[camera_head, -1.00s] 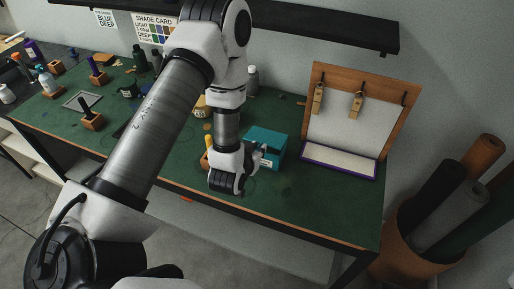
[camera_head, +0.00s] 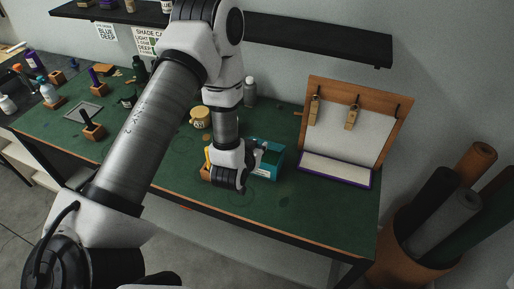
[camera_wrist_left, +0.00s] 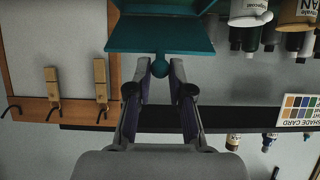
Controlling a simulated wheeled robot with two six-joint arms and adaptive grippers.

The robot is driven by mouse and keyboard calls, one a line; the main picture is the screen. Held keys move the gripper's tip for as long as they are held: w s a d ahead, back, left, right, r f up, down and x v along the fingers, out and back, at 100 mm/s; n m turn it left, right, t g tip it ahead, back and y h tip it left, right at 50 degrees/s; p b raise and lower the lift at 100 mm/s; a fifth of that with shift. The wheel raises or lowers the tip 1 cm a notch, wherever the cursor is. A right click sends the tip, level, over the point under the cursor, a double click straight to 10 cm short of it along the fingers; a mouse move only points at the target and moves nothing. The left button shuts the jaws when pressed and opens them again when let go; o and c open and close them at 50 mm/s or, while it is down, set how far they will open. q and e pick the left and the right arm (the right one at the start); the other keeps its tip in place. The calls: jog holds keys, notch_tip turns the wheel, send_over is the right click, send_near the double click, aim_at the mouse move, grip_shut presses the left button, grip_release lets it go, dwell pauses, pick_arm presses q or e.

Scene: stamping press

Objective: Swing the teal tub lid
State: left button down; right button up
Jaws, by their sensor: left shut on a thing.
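The teal tub (camera_head: 270,169) sits on the green table mat, left of the clipboard stand in the head view. My left gripper (camera_head: 258,156) is at the tub's left side, partly in front of it. In the left wrist view the teal lid (camera_wrist_left: 160,36) spans the top middle. A small teal knob (camera_wrist_left: 162,69) sticks out from its edge. The fingertips of my left gripper (camera_wrist_left: 161,68) are shut on this knob. The tub's inside is hidden, and I cannot tell how far the lid is raised. My right gripper is not in view.
An upright board with clips (camera_head: 345,128) stands right of the tub. Rolls in a bin (camera_head: 440,215) stand at the right. The mat's front right (camera_head: 320,215) is clear.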

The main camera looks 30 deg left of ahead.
pick_arm(q)
jog(key=shift+w+a+r+p, duration=0.2)
jog(key=shift+w+r+p, duration=0.4)
jog(key=shift+w+r, duration=0.4)
jog(key=shift+w+a+r+p, duration=0.2)
jog(key=shift+w+r+p, duration=0.1)
jog(key=shift+w+r, duration=0.35)
jog(key=shift+w+a+r, duration=0.1)
jog(key=shift+w+r, duration=0.1)
jog(key=shift+w, duration=0.25)
jog(key=shift+w+a+r, duration=0.1)
jog(key=shift+w+r, duration=0.05)
jog(key=shift+w, duration=0.25)
jog(key=w, duration=0.2)
jog(key=w+r, duration=0.1)
jog(key=shift+w+a, duration=0.15)
jog(key=shift+a, duration=0.25)
